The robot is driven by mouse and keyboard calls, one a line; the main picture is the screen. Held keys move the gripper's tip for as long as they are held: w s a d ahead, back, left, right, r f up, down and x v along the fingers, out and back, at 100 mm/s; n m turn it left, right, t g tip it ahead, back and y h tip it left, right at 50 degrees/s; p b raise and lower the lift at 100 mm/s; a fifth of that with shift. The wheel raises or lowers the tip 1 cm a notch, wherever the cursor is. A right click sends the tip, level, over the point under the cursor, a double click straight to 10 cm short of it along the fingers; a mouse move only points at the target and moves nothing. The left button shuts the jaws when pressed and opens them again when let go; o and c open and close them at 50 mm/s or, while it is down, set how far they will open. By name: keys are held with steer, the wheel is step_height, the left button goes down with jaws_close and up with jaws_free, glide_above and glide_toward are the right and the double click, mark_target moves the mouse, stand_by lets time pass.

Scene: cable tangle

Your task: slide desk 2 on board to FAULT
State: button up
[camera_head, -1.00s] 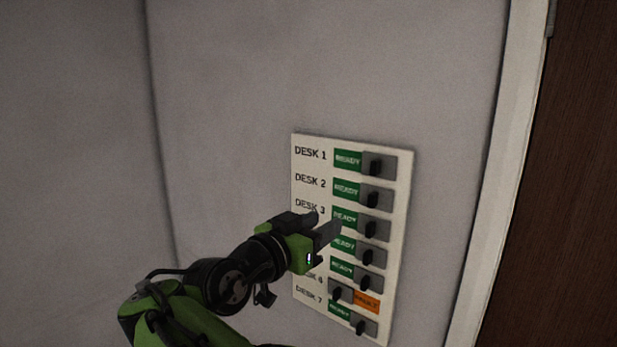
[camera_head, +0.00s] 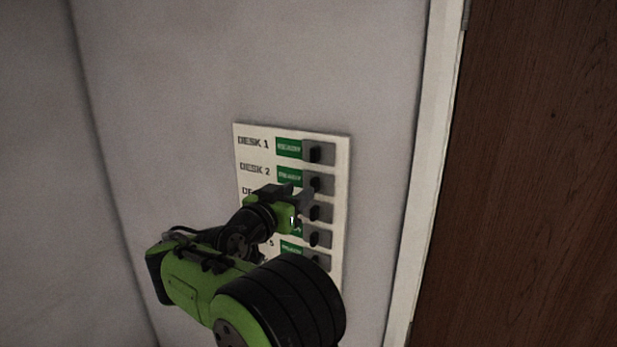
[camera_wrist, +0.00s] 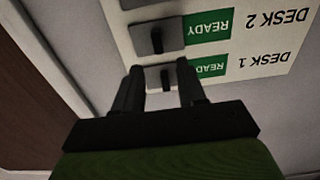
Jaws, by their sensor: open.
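The white board (camera_head: 241,133) on the wall has rows of grey sliders with black knobs. In the DESK 2 row, the green READY label (camera_head: 288,174) shows on the left and the black knob (camera_head: 316,184) is on the right. In the upside-down wrist view, the DESK 2 knob (camera_wrist: 156,40) lies just beyond my fingertips. My gripper (camera_head: 303,194) is open and empty in front of the board, near the DESK 2 and DESK 3 rows. In the wrist view my gripper (camera_wrist: 159,66) has its fingers apart, with the DESK 1 knob (camera_wrist: 165,77) seen between them. Contact cannot be told.
The DESK 1 slider (camera_head: 325,153) is just above, also showing READY. My arm hides the lower rows' names. A white door frame (camera_head: 425,150) and a brown wooden door (camera_head: 530,170) stand to the right. The wall left of the board is bare.

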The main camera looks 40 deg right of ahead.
mark_target(312, 182)
steer(key=p+x, duration=0.1)
steer(key=x, duration=0.4)
steer(key=shift+d+r+p, duration=0.2)
steer(key=shift+p, duration=0.1)
steer(key=shift+w+d+f, duration=0.1)
steer(key=shift+w+d, duration=0.05)
steer(key=shift+d, duration=0.15)
jaws_close()
